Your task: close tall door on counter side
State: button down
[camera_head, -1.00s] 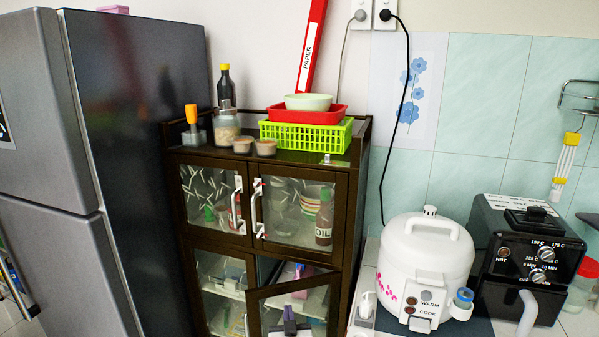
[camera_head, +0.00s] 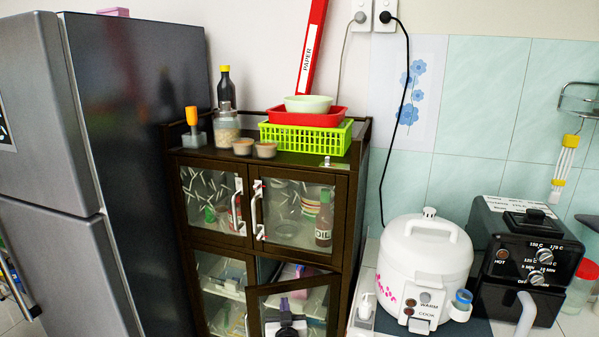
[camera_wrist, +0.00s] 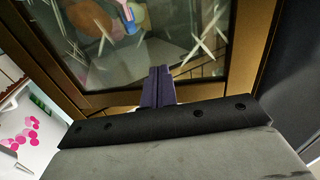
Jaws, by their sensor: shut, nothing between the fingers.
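The tall door on the counter side is the lower right glass door (camera_head: 318,299) of the dark brown cabinet. In the head view it stands ajar, its left edge swung out from the frame, with a dark gap above its top edge. My gripper (camera_head: 286,306) is in front of this door at the bottom of the picture. In the wrist view my gripper (camera_wrist: 157,80) has its purple fingers together and empty, pointing at the door's glass (camera_wrist: 170,35) and brown frame. I cannot tell whether they touch the door. The door's lower part is out of view.
The rice cooker (camera_head: 425,265) and black air fryer (camera_head: 528,260) stand on the counter to the right. The fridge (camera_head: 130,170) is close on the left. The upper cabinet doors (camera_head: 295,210) are shut. Jars and a green basket (camera_head: 306,136) sit on top.

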aim_at(283, 295)
jog(key=shift+w+a, duration=0.1)
jog(key=shift+w, duration=0.1)
jog(key=shift+w+a+b, duration=0.15)
jog(key=shift+w+b, duration=0.4)
jog(key=shift+w, duration=0.5)
jog(key=shift+w+b, duration=0.9)
jog(key=shift+w, duration=0.2)
